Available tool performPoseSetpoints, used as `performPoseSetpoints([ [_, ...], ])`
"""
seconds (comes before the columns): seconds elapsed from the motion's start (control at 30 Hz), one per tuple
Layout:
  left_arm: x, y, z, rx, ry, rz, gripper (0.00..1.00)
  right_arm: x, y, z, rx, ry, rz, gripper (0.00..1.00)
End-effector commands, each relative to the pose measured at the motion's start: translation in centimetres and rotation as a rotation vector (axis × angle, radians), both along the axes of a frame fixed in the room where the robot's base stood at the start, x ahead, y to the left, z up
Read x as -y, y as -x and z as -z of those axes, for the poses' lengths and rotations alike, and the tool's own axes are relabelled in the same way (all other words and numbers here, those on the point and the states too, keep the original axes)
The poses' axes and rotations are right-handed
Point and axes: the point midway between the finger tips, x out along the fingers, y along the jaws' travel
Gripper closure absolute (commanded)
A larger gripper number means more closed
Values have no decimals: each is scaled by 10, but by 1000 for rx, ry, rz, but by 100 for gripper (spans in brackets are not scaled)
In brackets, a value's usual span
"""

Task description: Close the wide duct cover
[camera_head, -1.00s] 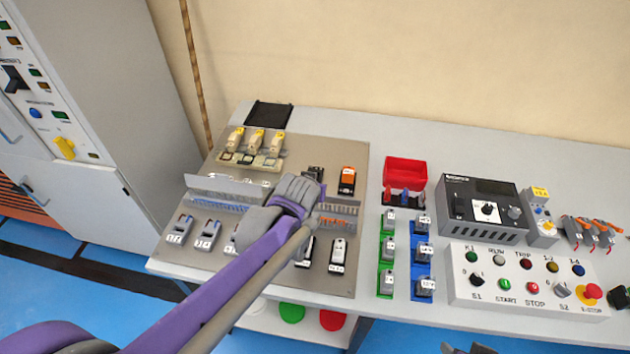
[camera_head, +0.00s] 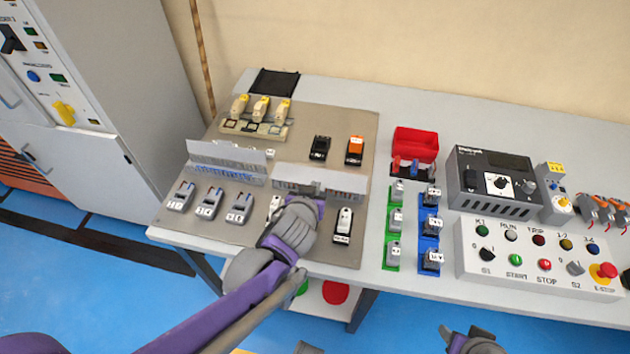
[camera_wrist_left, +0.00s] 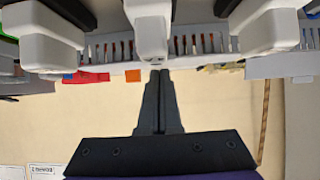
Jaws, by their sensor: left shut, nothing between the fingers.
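Two slotted grey wire ducts sit on the beige panel. The left duct (camera_head: 222,173) has its light grey cover (camera_head: 226,153) tilted up along its back. The right duct, which looks slightly longer, has a light grey cover (camera_head: 335,180) standing up; I take it as the wide one, though width is hard to judge. My left gripper (camera_head: 312,189) is shut and empty, its tips at the middle of the right duct, hiding part of it. In the left wrist view the shut fingers (camera_wrist_left: 160,75) end close to a slotted duct edge (camera_wrist_left: 185,45); contact is unclear. My right gripper (camera_head: 472,340) is partly visible at the bottom edge.
Grey breakers (camera_head: 210,203) stand in front of the left duct. A white-topped device (camera_head: 343,224) stands right of my left gripper. Black (camera_head: 320,147) and orange (camera_head: 355,150) devices stand behind the right duct. A red bin (camera_head: 415,143) and control box (camera_head: 540,255) are further right.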

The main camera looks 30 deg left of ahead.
Motion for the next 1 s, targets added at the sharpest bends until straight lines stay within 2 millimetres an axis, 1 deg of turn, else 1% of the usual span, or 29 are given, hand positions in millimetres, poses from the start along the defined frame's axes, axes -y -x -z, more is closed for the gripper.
performPoseSetpoints([
  [0.1,1,2,6,-1,-1,1,100,0,1,4,-1,0,0,42],
  [0.4,1,5,14,-4,0,-1,100,0,1,8,-3,0,0,42],
  [1.0,3,9,15,-6,4,1,100,0,1,8,-3,0,0,42],
])
